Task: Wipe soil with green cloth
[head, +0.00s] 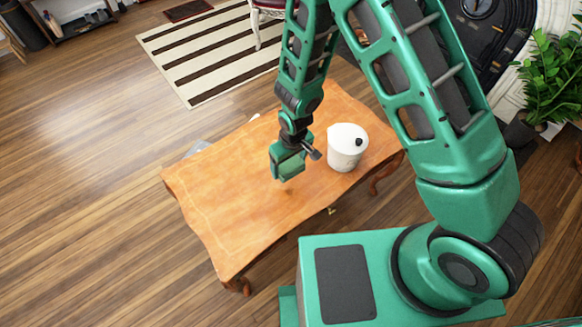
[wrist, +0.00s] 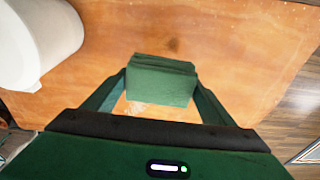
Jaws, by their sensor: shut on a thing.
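My gripper (head: 287,160) is over the middle of the wooden table (head: 235,210). In the wrist view its two fingers are shut on the folded green cloth (wrist: 160,84), one finger at each side. The cloth hangs over the orange-brown tabletop; I cannot tell whether it touches the wood. A faint dark brown smudge (wrist: 173,45), perhaps the soil, lies on the tabletop just beyond the cloth. The cloth hides the wood beneath it.
The table's left part is clear. A striped rug (head: 215,50) and a potted plant (head: 550,75) are farther off.

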